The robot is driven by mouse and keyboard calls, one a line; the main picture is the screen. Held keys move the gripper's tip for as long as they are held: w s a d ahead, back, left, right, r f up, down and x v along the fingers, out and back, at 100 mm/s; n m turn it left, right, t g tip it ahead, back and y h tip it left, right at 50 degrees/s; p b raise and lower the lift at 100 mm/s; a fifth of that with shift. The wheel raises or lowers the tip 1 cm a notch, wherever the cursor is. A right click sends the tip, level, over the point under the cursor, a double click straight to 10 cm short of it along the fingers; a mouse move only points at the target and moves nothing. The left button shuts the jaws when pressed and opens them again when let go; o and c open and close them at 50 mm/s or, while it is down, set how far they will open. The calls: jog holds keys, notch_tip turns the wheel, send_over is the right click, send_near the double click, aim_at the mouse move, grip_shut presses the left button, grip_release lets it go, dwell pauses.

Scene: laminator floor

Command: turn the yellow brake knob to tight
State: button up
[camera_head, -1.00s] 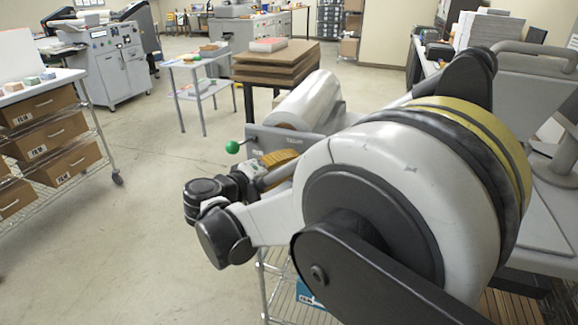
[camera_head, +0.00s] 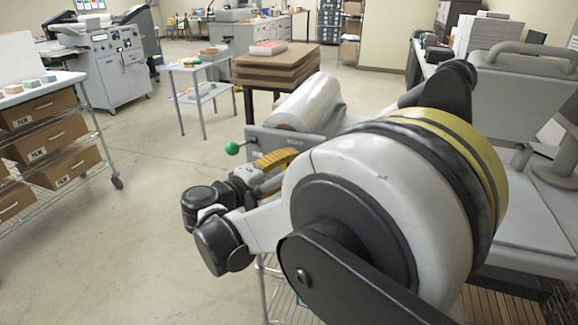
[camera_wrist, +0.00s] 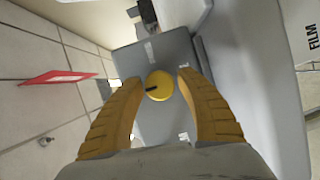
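The yellow brake knob (camera_wrist: 159,86) shows in the wrist view as a round disc with a black pointer mark directed to the left. It sits on a grey panel (camera_wrist: 155,122) with small labels that are too small to read. My gripper (camera_wrist: 158,77) is open, with one yellow finger on each side of the knob and a visible gap to it on both sides. In the head view, a yellow finger of my gripper (camera_head: 277,158) shows beside the grey panel. The knob itself is hidden there behind my arm.
A green ball handle (camera_head: 232,148) sticks out left of the panel. A clear film roll (camera_head: 308,103) lies behind it. A stack of brown boards (camera_head: 275,66) stands farther back. A wire shelf with film boxes (camera_head: 40,140) is at the left. The floor between is clear.

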jog(key=shift+o, duration=0.3)
jog(key=v, duration=1.2)
